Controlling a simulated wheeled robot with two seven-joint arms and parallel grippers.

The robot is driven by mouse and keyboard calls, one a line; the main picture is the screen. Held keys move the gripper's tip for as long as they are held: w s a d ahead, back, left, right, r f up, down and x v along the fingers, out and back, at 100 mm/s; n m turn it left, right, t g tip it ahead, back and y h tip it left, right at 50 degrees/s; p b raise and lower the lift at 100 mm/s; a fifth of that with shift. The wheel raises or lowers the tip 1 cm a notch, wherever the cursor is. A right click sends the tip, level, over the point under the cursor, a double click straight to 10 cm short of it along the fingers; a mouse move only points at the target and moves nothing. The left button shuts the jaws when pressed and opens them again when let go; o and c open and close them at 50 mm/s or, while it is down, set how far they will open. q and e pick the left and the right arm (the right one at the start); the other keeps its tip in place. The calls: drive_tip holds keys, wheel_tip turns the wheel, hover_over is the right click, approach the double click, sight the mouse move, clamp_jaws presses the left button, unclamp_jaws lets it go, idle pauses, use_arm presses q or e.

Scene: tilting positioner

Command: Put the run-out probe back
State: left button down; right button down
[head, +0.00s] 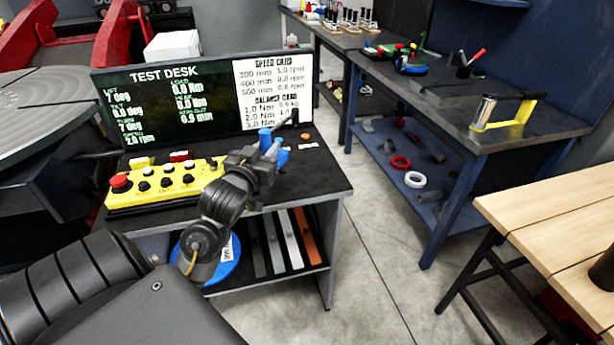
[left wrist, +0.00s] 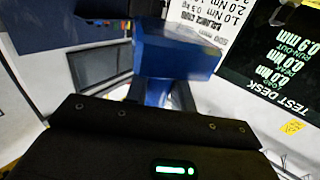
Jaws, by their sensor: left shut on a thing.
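My left gripper (head: 268,160) is over the back right of the test desk's black top, near the screen. It is shut on a blue piece (head: 280,154), which I take to be the run-out probe. A blue upright part (head: 266,138) and a thin dark rod show beside it; I cannot tell which parts belong to the probe and which to its holder. In the left wrist view a blue block (left wrist: 178,50) stands just beyond the dark gripper body. Whether the probe touches a holder is hidden. My right gripper is not in view.
The test desk screen (head: 165,105) stands behind the gripper, reading run-out 0.9 mm. A yellow control box (head: 165,185) with a red button is left of it. A small orange button (head: 305,136) lies to the right. The desk top's front right is clear.

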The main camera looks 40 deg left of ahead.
use_arm(q)
drive_tip(key=w+f, duration=0.3)
drive_tip(key=w, duration=0.1)
drive_tip(key=w+f, duration=0.3)
drive_tip(key=w, duration=0.1)
drive_tip(key=w+d+f, duration=0.1)
drive_tip(key=w+f, duration=0.2)
drive_tip(key=w, duration=0.1)
drive_tip(key=shift+w+d, duration=0.1)
drive_tip(key=shift+w, duration=0.25)
drive_tip(key=shift+w+f, duration=0.2)
wheel_tip(320, 180, down, 2)
drive_tip(key=shift+f, duration=0.55)
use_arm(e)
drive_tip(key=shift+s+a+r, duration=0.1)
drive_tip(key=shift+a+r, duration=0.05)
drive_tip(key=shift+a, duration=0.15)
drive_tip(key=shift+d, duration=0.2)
